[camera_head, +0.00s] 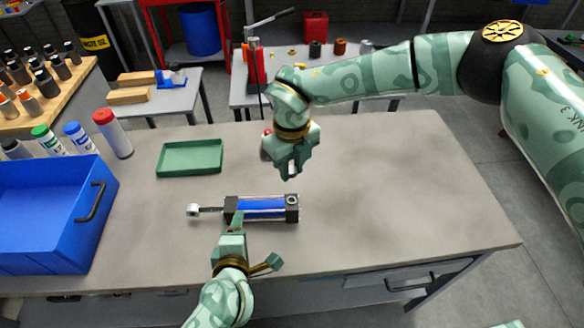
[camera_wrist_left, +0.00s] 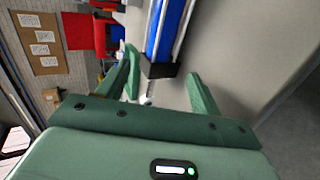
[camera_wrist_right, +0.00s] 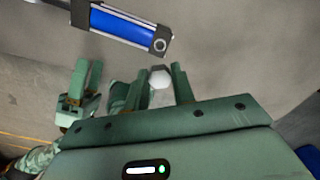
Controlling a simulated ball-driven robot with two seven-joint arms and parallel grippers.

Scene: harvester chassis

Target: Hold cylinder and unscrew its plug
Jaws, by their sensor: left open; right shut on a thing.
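The cylinder (camera_head: 262,205) lies on the workbench, with a blue barrel, black end blocks and a rod with a white eye at left. Its right end block shows an open round port in the right wrist view (camera_wrist_right: 159,45). My right gripper (camera_head: 291,171) is shut on a pale hexagonal plug (camera_wrist_right: 160,77), held above and behind the cylinder, apart from it. My left gripper (camera_head: 254,243) is open at the near side of the cylinder's rod end. In the left wrist view the black end block (camera_wrist_left: 158,68) shows between its spread fingers; contact cannot be told.
A green tray (camera_head: 190,158) lies left behind the cylinder. A blue bin (camera_head: 45,225) and several bottles (camera_head: 113,133) stand at the bench's left. The bench right of the cylinder (camera_head: 400,190) is clear.

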